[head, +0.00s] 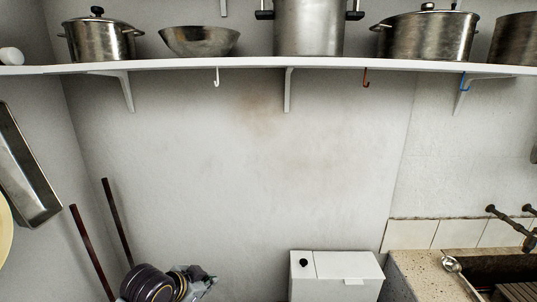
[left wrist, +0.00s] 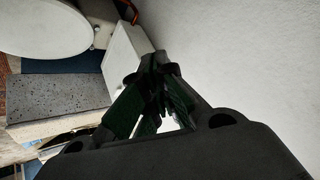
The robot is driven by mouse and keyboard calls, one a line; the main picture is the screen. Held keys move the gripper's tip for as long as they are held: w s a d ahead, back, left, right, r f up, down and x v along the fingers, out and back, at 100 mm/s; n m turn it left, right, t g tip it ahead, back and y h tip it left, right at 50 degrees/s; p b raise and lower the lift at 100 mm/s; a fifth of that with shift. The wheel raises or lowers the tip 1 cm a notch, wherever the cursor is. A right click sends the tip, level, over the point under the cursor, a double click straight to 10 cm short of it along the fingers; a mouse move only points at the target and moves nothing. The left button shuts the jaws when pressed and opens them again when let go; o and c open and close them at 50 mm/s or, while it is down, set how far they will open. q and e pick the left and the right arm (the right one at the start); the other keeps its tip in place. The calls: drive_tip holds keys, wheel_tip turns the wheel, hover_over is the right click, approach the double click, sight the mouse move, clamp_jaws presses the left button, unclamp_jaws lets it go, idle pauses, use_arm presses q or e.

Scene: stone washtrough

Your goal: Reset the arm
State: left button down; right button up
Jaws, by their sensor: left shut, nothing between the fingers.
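My left arm (head: 150,284) shows at the bottom left of the head view, in front of the pale wall. In the left wrist view my left gripper (left wrist: 160,75) has its dark fingers together, with nothing held between them. The fingers are beside a pale wall, apart from the things beyond. My right gripper is not in view.
A white shelf (head: 250,65) with several metal pots runs across the top. The stone washtrough (head: 425,266) with a ladle (head: 453,265) is at right. The wall between is clear.

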use_arm(q)
drive_tip(key=s+a+f+n+g+y, duration=0.2)
drive_tip(key=s+a+f+n, duration=0.15)
drive_tip(key=s+f, duration=0.45)
drive_tip(key=s+a+f+n+g+y, duration=0.15)
drive_tip(key=s+f+n, duration=0.35)
drive_tip(key=s, duration=0.6)
wheel_tip(320, 180, down, 35)
drive_tip(key=s+m+g, duration=0.2)
drive_tip(key=s, duration=0.1)
drive_tip(key=s+a+f, duration=0.2)
drive_tip(key=s+f, duration=0.7)
drive_tip(key=s, duration=0.2)
drive_tip(key=s+a+f+g, duration=0.1)
drive_tip(key=s+a+f, duration=0.1)
drive_tip(key=s+f, duration=0.8)
drive_tip(key=shift+s+a+f, duration=0.2)
drive_tip(key=shift+s+f, duration=0.05)
drive_tip(key=shift+s, duration=0.25)
drive_tip(key=shift+w, duration=0.1)
